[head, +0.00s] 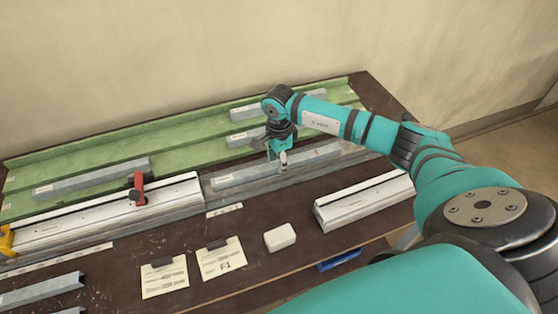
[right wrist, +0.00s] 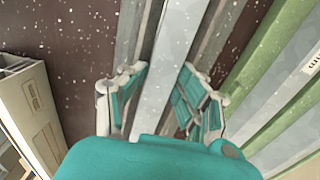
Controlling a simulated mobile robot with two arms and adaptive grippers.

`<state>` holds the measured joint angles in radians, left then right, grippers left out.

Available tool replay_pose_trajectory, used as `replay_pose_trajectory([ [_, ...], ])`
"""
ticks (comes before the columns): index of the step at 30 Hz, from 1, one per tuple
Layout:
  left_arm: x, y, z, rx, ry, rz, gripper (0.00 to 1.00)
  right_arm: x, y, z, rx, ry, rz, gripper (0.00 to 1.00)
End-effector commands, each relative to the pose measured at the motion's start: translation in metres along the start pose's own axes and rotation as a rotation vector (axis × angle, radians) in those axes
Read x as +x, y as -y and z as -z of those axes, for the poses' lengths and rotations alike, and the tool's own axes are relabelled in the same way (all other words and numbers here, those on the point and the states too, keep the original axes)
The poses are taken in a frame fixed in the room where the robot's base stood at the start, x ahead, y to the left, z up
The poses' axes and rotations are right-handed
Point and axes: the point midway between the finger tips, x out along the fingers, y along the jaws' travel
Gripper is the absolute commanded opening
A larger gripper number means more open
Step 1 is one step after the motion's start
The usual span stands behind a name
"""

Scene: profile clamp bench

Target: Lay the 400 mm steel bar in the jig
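The jig (head: 238,192) is a long grey channel across the bench. A grey steel bar (head: 235,177) lies along its right part. My right gripper (head: 279,158) reaches down onto this bar, one finger on each side. In the right wrist view, the fingertips (right wrist: 166,68) meet the edges of the bar (right wrist: 178,40) with no clear gap, so the gripper looks shut on it. The bar lines up with the channel; I cannot tell whether it rests fully on the jig floor. My left gripper is not in view.
A light profile with a red toggle clamp (head: 138,188) fills the jig's left part, with a yellow piece (head: 6,239) at its end. Behind is a green rack (head: 180,134) with several bars. In front are another light profile (head: 365,202), a white block (head: 280,237) and cards (head: 221,259).

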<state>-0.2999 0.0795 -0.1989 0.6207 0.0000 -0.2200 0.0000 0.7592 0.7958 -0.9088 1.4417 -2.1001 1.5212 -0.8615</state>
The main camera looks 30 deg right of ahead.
Motion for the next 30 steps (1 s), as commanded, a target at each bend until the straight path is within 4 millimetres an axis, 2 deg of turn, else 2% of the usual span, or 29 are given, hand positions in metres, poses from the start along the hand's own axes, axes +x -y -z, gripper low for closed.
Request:
replay_pose_trajectory([
  [21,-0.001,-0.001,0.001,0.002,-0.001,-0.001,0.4,-0.001,0.0,0.0,0.0,0.0,0.001,0.52],
  [26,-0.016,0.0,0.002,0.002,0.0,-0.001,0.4,-0.014,0.0,0.0,0.0,0.0,0.0,0.52],
  [27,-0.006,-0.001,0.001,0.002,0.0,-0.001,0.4,-0.016,0.002,0.0,0.0,0.001,0.006,0.52],
  [30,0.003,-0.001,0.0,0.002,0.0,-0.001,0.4,-0.037,0.002,0.0,-0.001,0.0,0.008,0.52],
])
